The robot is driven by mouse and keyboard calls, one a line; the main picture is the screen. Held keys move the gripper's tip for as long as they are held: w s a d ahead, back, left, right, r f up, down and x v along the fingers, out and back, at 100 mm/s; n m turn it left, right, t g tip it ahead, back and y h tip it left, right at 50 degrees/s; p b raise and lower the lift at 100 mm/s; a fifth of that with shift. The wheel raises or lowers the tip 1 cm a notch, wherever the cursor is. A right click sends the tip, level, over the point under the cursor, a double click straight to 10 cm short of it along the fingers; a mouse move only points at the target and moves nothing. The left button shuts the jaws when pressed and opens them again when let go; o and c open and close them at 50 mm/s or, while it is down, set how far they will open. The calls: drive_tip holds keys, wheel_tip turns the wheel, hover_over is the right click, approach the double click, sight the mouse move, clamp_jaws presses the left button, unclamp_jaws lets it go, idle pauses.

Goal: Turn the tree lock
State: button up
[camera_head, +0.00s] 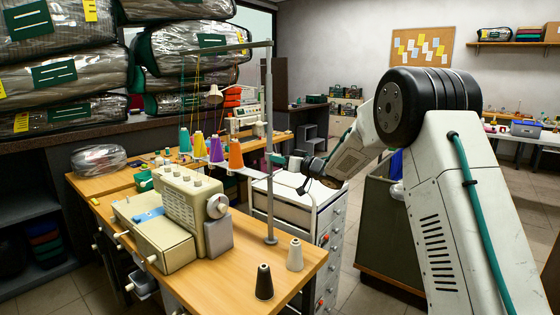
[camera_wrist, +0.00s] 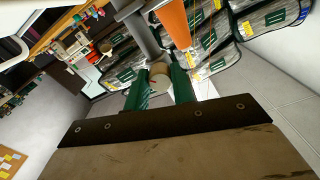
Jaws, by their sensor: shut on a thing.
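The thread tree is a grey upright post (camera_head: 268,200) on the wooden table, with a crossbar at the top and a lower bar carrying thread cones. The tree lock shows in the wrist view as a round cream knob (camera_wrist: 160,76) with a small red mark, beside the grey post (camera_wrist: 138,36). My gripper (camera_head: 276,159) reaches the post from the right at cone height. In the wrist view the green fingers of my gripper (camera_wrist: 160,84) are shut on the knob, one on each side. In the head view the knob is hidden by the fingers.
An orange cone (camera_head: 235,153) stands left of the post, close to my fingers in the wrist view. A cream sewing machine (camera_head: 180,215), a black cone (camera_head: 264,282) and a white cone (camera_head: 295,255) stand on the table (camera_head: 225,285). A drawer cabinet (camera_head: 325,225) is behind.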

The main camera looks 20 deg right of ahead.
drive_tip(key=shift+n, duration=8.9)
drive_tip(key=o, duration=1)
drive_tip(key=shift+s+d, duration=0.1)
drive_tip(key=shift+d, duration=0.05)
